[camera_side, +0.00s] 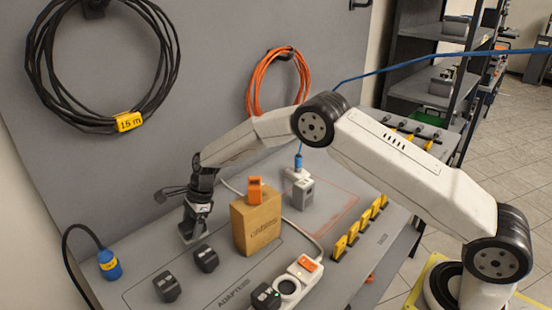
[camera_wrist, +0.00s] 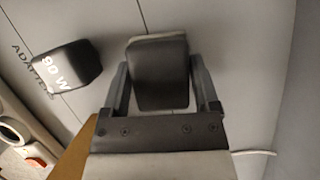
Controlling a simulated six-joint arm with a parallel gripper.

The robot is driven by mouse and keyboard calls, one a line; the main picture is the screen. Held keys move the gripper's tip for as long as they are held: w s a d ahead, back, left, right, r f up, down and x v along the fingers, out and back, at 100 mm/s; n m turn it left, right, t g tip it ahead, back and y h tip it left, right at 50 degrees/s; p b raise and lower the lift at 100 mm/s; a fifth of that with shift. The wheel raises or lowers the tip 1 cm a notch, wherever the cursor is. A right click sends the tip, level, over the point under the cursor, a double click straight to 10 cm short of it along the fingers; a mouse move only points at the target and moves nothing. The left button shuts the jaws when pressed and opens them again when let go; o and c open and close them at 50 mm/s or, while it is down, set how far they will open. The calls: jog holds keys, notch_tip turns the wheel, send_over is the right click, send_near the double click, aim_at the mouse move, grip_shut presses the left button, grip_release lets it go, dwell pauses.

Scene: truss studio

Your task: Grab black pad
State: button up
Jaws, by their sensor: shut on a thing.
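The black pad (camera_wrist: 162,75) is a dark rounded block with a paler edge, seen in the wrist view between my two fingers. In the side view the fingers largely hide the pad, low at the bench surface. I cannot tell whether it touches the bench.
A cardboard box (camera_side: 257,222) with an orange item (camera_side: 255,190) on top stands close right of my gripper. A power strip (camera_side: 300,275) lies further right.

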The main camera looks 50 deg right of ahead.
aim_at(192, 224)
notch_tip(192, 224, up, 7)
dwell(0.3)
dwell(0.5)
